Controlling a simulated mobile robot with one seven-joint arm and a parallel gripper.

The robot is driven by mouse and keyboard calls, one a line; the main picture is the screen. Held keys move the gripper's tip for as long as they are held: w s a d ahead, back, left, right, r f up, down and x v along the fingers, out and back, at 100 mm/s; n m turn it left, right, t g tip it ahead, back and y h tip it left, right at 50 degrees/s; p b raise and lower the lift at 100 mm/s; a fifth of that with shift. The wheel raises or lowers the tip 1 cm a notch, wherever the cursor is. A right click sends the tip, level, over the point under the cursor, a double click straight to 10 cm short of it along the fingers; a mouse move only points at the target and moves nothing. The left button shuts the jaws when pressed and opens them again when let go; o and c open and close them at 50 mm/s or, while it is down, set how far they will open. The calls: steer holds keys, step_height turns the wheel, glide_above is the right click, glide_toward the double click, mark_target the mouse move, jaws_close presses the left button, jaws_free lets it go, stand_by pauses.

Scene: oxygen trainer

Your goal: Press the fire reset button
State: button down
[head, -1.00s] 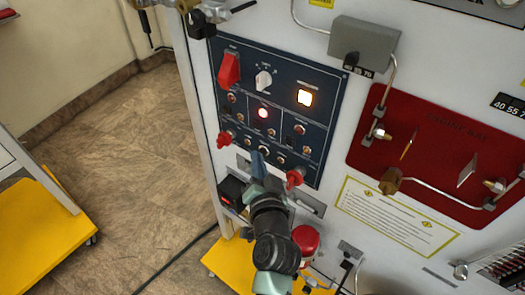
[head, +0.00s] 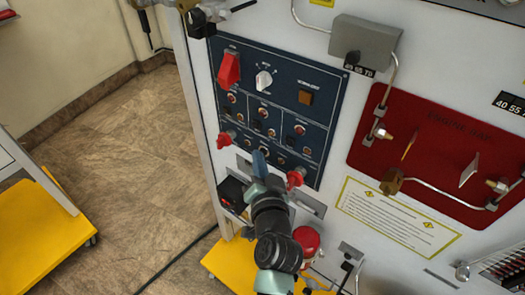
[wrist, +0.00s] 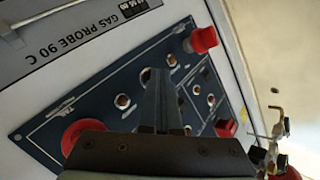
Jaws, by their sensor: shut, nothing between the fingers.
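The dark blue control panel (head: 275,110) fills the middle of the head view and carries several small round buttons, switches and lamps. Its labels are too small to read, so I cannot tell for sure which one is the fire reset button. A small round button (head: 264,151) sits at the panel's lower part, right by my gripper (head: 259,162). My gripper is shut and empty, its tips at the panel's lower edge area; contact cannot be told. In the wrist view my gripper (wrist: 159,75) covers part of the panel (wrist: 95,95), with round buttons (wrist: 122,101) beside it.
Red knobs (head: 296,178) and (head: 225,139) flank my gripper. A red guarded switch (head: 229,69), white knob (head: 263,81) and square lamp (head: 305,97), unlit, are above. A red plate with pipes (head: 430,150) is to the right. Open floor (head: 130,150) lies left.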

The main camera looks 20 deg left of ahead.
steer(key=shift+s+a, duration=0.25)
steer(key=shift+s, duration=0.4)
steer(key=shift+p, duration=0.3)
steer(key=s+p, duration=0.1)
steer(key=s+a+p, duration=0.1)
steer(key=s, duration=0.1)
steer(key=s+p, duration=0.1)
steer(key=shift+s+a, duration=0.35)
